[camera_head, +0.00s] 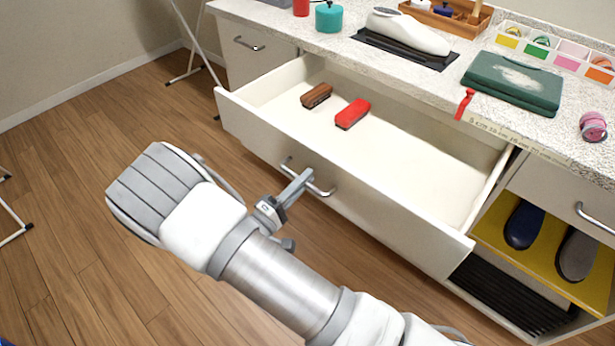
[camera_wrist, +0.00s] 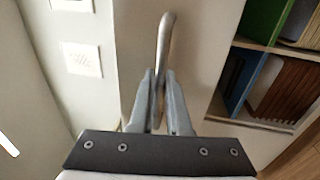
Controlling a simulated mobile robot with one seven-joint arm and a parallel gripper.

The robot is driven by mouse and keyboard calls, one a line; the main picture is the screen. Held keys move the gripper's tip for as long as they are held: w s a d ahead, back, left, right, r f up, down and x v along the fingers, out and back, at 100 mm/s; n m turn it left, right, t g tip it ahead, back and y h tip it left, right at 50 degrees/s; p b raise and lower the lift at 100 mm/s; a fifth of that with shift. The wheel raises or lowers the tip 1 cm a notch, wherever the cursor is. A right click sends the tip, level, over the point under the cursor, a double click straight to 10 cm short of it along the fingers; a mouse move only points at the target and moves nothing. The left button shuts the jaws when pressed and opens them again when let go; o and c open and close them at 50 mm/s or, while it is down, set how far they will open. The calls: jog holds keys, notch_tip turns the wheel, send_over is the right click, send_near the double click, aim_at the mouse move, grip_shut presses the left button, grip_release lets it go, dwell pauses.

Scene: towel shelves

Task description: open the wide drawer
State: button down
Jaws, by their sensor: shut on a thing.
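The wide drawer (camera_head: 345,205) is pulled out from under the speckled counter, and its pale interior shows. A brown brush (camera_head: 316,96) and a red brush (camera_head: 352,114) lie inside it near the back left. Its curved metal handle (camera_head: 322,190) is on the middle of the front. My gripper (camera_head: 300,184) is at the handle, with its fingers shut on the bar. In the wrist view, the handle (camera_wrist: 165,40) runs up from between the two fingertips of my gripper (camera_wrist: 160,85). The part of the bar between the fingers is mostly hidden.
The counter holds an iron-like white object (camera_head: 408,30), a green case (camera_head: 512,80) and a red strip (camera_head: 465,103). Shoes (camera_head: 524,224) stand on a yellow shelf at the right. A narrower closed drawer (camera_head: 250,55) is at the left. Wooden floor (camera_head: 80,200) lies open at the left.

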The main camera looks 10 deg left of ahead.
jog(key=c, duration=1.2)
grip_release()
jog(key=shift+o, duration=0.2)
jog(key=v, duration=1.7)
jog(key=shift+s+a+p, duration=0.2)
jog(key=shift+p, duration=0.15)
